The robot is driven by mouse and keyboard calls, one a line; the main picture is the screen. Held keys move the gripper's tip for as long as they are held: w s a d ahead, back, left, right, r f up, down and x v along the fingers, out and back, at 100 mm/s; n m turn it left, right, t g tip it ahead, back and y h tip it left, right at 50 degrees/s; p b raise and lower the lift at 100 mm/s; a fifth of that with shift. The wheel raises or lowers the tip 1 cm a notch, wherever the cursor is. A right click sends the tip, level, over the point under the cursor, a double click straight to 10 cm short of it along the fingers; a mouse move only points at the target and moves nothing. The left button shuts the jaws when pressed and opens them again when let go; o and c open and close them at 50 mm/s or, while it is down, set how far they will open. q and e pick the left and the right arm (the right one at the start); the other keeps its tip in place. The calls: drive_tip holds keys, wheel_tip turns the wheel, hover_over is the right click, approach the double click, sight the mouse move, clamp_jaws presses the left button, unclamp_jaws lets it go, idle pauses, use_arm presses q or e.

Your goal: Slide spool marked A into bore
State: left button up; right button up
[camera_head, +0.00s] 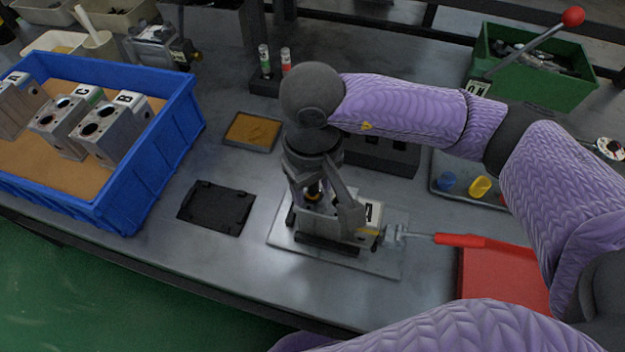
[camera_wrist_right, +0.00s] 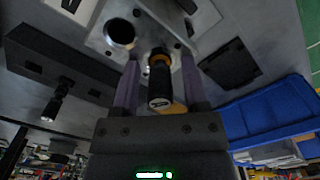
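A grey valve block (camera_head: 372,213) with a white label sits on the light fixture plate (camera_head: 385,262). My right gripper (camera_head: 325,205) points down over the block, its fingers on either side of a dark spool (camera_head: 313,189) with a yellow ring. In the right wrist view, the spool (camera_wrist_right: 160,82) stands upright at the block between the two fingers (camera_wrist_right: 158,85), with narrow gaps on both sides. Its end mark is too small to read. How deep it sits is hidden. One round bore (camera_wrist_right: 120,31) in the block is empty. My left gripper is out of view.
A toggle clamp with a red handle (camera_head: 460,240) is right of the block. A blue bin (camera_head: 160,160) with several lettered blocks stands left. A black pad (camera_head: 216,207), a small tray of brown material (camera_head: 253,131), a dark rack (camera_head: 385,155) and a green crate (camera_head: 550,85) are around.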

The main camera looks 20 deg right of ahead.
drive_tip(key=shift+o, duration=0.5)
drive_tip(key=shift+r, duration=0.4)
wheel_tip(320, 180, up, 9)
drive_tip(key=shift+f+p, duration=0.1)
drive_tip(key=shift+p, duration=1)
drive_tip(key=shift+r, duration=0.2)
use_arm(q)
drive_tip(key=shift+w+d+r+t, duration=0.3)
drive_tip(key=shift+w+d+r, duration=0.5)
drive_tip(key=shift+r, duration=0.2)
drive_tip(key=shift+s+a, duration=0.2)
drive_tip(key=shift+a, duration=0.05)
